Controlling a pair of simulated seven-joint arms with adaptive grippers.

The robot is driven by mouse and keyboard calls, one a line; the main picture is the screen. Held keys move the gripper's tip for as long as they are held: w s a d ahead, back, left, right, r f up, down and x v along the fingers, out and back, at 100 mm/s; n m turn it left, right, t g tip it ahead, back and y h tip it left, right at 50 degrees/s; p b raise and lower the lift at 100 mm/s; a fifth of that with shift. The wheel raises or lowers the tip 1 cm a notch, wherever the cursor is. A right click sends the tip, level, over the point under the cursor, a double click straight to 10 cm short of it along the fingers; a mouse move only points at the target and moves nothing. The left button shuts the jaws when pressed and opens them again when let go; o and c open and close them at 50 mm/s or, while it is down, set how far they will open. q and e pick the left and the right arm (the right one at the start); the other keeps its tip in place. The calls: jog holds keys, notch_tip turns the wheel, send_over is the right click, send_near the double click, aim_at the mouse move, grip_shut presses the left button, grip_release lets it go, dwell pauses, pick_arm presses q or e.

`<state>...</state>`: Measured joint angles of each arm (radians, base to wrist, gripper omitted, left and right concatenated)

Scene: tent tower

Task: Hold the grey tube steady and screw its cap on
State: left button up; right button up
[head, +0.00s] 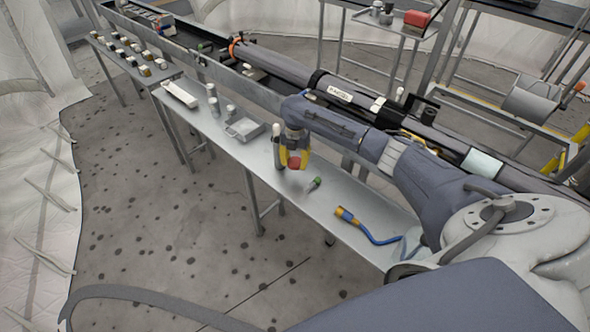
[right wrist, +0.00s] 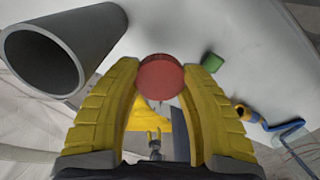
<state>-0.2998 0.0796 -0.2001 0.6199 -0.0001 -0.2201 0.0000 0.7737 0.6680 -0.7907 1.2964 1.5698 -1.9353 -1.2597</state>
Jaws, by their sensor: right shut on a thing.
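The grey tube (head: 277,154) stands upright on the metal bench, just left of my right gripper. In the right wrist view the tube (right wrist: 66,52) is at the upper left, with its open, uncapped mouth toward the camera. My right gripper (head: 294,164) has its yellow fingers shut on a round red cap (right wrist: 160,77). The cap (head: 294,163) is beside the tube and apart from its mouth. In the wrist view the cap sits between the two fingertips (right wrist: 161,80). My left gripper does not show in either view.
A grey tray (head: 244,129) and small cylinders (head: 230,110) stand left of the tube. A long dark tube assembly (head: 285,68) runs behind.

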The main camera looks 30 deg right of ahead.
aim_at(295, 161)
notch_tip(295, 161, up, 13)
dwell(0.5)
